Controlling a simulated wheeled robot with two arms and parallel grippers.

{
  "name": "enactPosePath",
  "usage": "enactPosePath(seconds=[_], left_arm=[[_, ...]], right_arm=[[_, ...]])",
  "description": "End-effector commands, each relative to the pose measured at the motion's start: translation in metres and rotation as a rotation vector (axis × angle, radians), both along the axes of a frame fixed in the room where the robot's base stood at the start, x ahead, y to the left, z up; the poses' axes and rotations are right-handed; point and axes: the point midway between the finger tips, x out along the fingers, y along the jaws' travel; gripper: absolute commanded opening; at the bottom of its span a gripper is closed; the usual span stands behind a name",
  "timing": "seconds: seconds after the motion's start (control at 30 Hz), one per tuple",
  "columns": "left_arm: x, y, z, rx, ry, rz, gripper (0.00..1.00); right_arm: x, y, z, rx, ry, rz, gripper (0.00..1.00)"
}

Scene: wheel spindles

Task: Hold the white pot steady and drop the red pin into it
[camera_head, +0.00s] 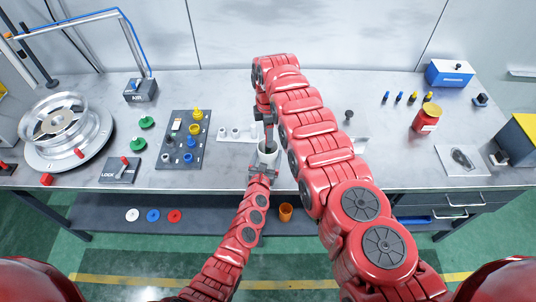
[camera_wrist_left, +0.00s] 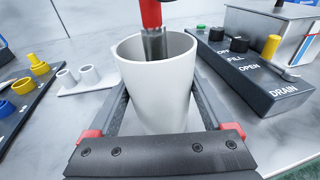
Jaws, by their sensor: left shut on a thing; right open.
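The white pot (camera_head: 267,154) stands upright over the bench near its front edge. In the left wrist view the pot (camera_wrist_left: 157,92) sits between the fingers of my left gripper (camera_head: 264,172), which is shut on it. The red pin (camera_wrist_left: 151,14), with a grey metal lower part, is upright at the pot's mouth in the left wrist view. Its lower end is over or just inside the opening; the front rim may hide the tip. My right gripper (camera_head: 268,116) points down right above the pot. It is open; its fingers are small in the head view.
A black board (camera_head: 184,140) with yellow and blue parts lies to the left, beside a white peg piece (camera_head: 236,133). A control box with knobs (camera_wrist_left: 245,75) stands close right of the pot in the wrist view. A red jar (camera_head: 426,118) stands farther right.

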Motion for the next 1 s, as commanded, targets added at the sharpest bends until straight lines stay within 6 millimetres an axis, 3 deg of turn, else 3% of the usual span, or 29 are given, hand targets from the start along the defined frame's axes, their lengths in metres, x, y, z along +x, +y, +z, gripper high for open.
enactPosePath(seconds=[0.37, 0.5, 0.8, 1.0], left_arm=[[0.000, 0.000, 0.000, 0.000, 0.001, 0.000, 0.30], [0.000, 0.000, 0.000, 0.000, 0.000, 0.000, 0.30], [0.000, 0.000, 0.000, 0.000, 0.000, 0.000, 0.30], [0.000, 0.000, 0.000, 0.000, 0.000, 0.000, 0.30]], right_arm=[[0.002, 0.000, 0.013, 0.001, -0.004, 0.000, 0.54], [0.001, 0.000, 0.030, 0.002, -0.005, 0.000, 0.54], [0.002, 0.000, 0.100, 0.001, -0.005, 0.000, 0.54], [0.000, 0.000, 0.117, 0.000, 0.000, 0.001, 0.54]])
